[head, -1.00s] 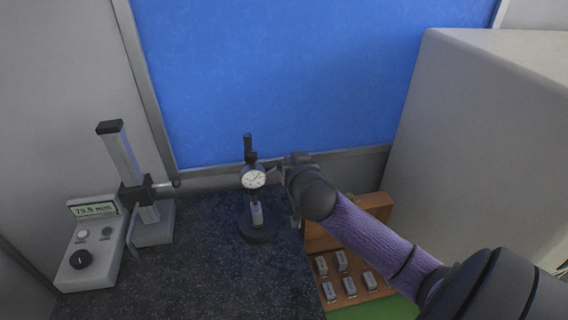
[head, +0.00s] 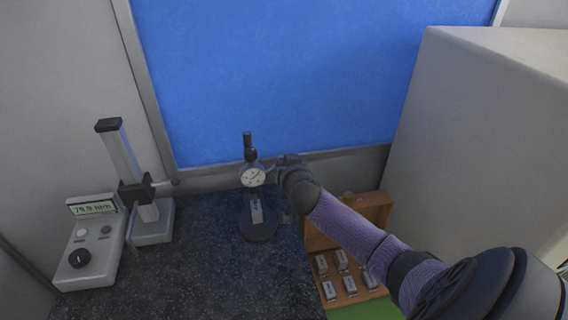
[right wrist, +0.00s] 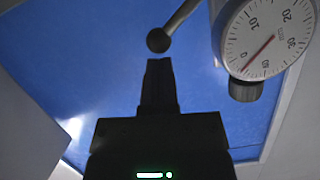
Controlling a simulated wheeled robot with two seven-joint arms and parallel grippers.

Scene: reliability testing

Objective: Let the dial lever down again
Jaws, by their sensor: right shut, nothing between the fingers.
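The dial gauge (head: 253,176) stands upright on a black stand, with a small grey block (head: 257,212) below its dial. Its white face also shows in the right wrist view (right wrist: 266,38), with the red needle pointing near 0. The dial lever (right wrist: 180,20) is a thin rod ending in a dark ball. My right gripper (right wrist: 159,62) is shut and empty, its fingertips just short of the ball in the picture; whether they touch cannot be told. In the head view my right gripper (head: 280,163) is just right of the dial and partly hides the lever.
A height gauge (head: 126,160) and a box with a display (head: 92,208) stand at the left. A wooden case (head: 372,212) with several grey blocks lies at the right, below my right arm. A big grey housing (head: 490,130) stands further right. The dark plate's front is clear.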

